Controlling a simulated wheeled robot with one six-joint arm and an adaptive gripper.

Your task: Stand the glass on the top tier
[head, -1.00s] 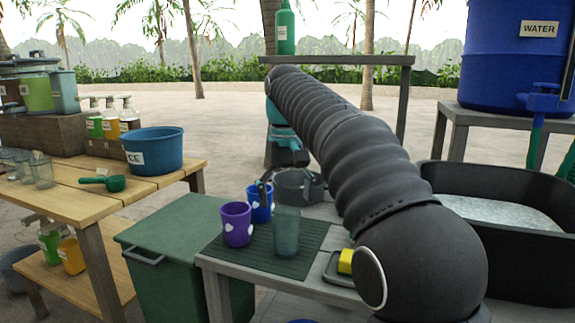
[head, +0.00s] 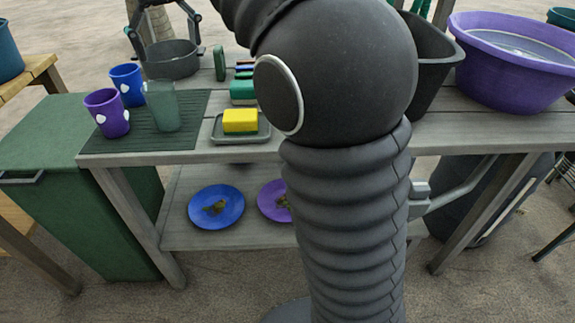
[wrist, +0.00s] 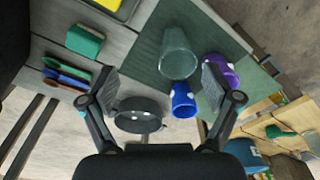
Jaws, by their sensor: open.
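The glass (head: 162,106) is a clear greenish tumbler standing upright on a dark green ribbed mat (head: 190,108) on the grey table's upper level (head: 330,151). A purple cup (head: 108,112) and a blue cup (head: 126,84) stand beside it. In the wrist view the glass (wrist: 178,54) shows beyond and between the open fingers of my gripper (wrist: 160,80). My gripper (head: 160,28) is empty, behind the glass near a dark pot, apart from the glass. I cannot tell which surface is the top tier.
The dark pot (head: 172,60) stands behind the mat. A yellow sponge (head: 240,120) lies on a small tray right of it. The lower shelf (head: 176,185) holds a blue plate (head: 216,206) and a purple plate (head: 273,201). A purple basin (head: 510,62) stands at right.

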